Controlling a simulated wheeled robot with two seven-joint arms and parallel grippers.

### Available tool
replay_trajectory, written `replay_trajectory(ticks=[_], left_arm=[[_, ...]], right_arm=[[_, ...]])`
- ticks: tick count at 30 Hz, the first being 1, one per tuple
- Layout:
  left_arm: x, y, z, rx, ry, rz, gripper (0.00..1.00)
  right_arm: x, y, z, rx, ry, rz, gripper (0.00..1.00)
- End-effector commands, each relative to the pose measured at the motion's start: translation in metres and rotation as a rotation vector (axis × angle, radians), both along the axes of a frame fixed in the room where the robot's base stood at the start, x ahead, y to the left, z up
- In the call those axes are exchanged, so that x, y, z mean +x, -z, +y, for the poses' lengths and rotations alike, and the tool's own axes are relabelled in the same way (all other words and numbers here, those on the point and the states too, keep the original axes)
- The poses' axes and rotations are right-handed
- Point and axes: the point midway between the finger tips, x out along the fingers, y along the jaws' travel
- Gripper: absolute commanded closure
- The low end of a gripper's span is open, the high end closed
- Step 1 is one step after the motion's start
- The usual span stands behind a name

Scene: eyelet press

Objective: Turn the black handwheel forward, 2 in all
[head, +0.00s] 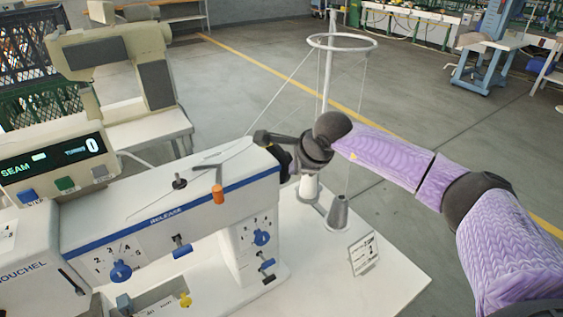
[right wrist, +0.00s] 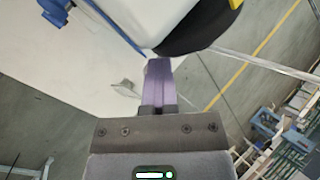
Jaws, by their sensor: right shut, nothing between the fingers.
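The black handwheel (right wrist: 200,25) shows at the top of the right wrist view, at the end of the white machine body, with a yellow mark near its upper right edge. In the head view the handwheel (head: 286,162) is a small dark shape at the machine's right end, mostly hidden by my right gripper. My right gripper (head: 263,137) is shut and empty, above the machine's end and beside the wheel. In the right wrist view its closed fingers (right wrist: 158,68) end close to the wheel's lower rim; I cannot tell if they touch. My left gripper is not in view.
A thread stand (head: 328,75), a grey cone (head: 338,213) and a small sign card (head: 364,253) stand right of the machine.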

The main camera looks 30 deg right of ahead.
Motion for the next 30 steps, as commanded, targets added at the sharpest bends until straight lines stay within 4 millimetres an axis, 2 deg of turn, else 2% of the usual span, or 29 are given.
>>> replay_trajectory(ticks=[3,11,18,25,27,30], left_arm=[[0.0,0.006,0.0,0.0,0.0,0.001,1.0],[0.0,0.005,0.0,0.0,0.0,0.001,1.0],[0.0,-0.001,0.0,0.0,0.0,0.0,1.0],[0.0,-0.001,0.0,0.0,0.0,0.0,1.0],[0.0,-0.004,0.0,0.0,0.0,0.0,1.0],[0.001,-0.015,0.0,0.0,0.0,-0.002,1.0]], right_arm=[[-0.002,0.007,0.0,0.001,-0.002,0.0,1.0],[-0.003,0.005,0.0,0.0,-0.001,0.0,1.0],[-0.019,0.002,-0.002,-0.001,-0.001,0.001,1.0],[-0.02,0.002,-0.001,0.0,0.0,0.001,1.0],[-0.017,-0.004,-0.001,0.0,0.0,-0.001,1.0],[-0.005,-0.024,0.001,0.003,-0.001,-0.003,1.0]])
